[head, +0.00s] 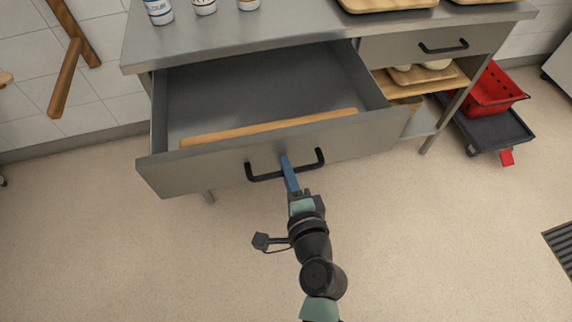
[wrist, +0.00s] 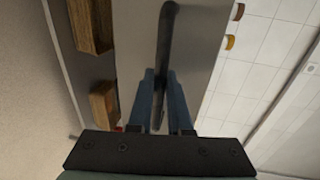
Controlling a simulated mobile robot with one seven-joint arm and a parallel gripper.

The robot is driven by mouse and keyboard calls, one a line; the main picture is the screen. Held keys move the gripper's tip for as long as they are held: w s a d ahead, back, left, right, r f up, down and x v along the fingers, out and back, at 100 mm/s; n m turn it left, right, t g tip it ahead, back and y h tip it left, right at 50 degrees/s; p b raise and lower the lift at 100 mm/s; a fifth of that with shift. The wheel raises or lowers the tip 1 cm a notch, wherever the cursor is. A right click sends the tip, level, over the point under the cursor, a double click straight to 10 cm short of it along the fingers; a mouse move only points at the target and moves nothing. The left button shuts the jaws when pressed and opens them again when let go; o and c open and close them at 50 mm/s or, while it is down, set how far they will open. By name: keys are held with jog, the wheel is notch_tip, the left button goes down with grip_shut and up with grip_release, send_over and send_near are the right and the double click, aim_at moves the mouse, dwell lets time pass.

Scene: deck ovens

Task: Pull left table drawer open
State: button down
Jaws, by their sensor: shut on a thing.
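The left table drawer (head: 270,152) is pulled well out from under the steel table, with its interior in view. A wooden strip or rod (head: 268,128) lies inside along the front panel. My gripper (head: 287,165) is at the black bar handle (head: 262,178) on the drawer front, with its blue fingers over the handle's middle. In the wrist view, the two blue fingers (wrist: 160,92) close on either side of the dark handle (wrist: 166,45), which runs up between them.
The steel table top (head: 290,30) holds several labelled jars and wooden trays (head: 388,4). A second, closed drawer (head: 432,44) is on the right. A red basket (head: 495,92) sits on a dark dolly (head: 490,132). The floor in front is clear.

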jog(key=shift+s, duration=0.2)
jog(key=c, duration=0.8)
grip_release()
jog(key=shift+c, duration=0.2)
jog(key=v, duration=1.3)
jog(key=shift+b, duration=0.45)
jog(key=shift+w, duration=0.1)
